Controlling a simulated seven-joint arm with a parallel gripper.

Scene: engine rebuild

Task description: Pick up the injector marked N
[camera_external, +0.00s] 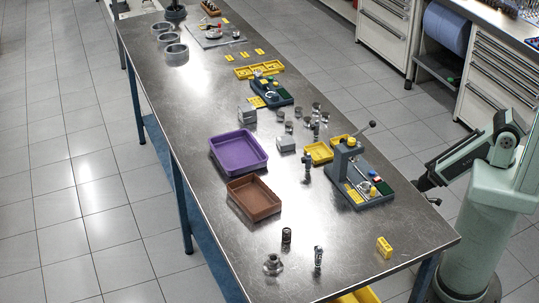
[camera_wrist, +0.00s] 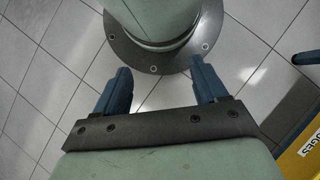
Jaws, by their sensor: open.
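Several small dark and metallic upright parts that look like injectors stand on the steel table. One (camera_external: 318,258) is near the front edge, one (camera_external: 307,165) is left of the grey press fixture, and one (camera_external: 315,130) is farther back. No letter N is readable on any of them, so I cannot tell which is marked N. My gripper (camera_wrist: 161,88) is open and empty in the wrist view, its blue fingers spread above the tiled floor and my base. In the external view my folded arm is beyond the table's right edge, away from these parts.
A purple tray (camera_external: 216,153) and a brown tray (camera_external: 236,202) lie mid-table. The grey press fixture (camera_external: 375,196) stands near the right edge. A dark coil-like part (camera_external: 287,236) and a flanged metal part (camera_external: 273,266) are at the front. A yellow labelled bin (camera_wrist: 304,150) shows in the wrist view.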

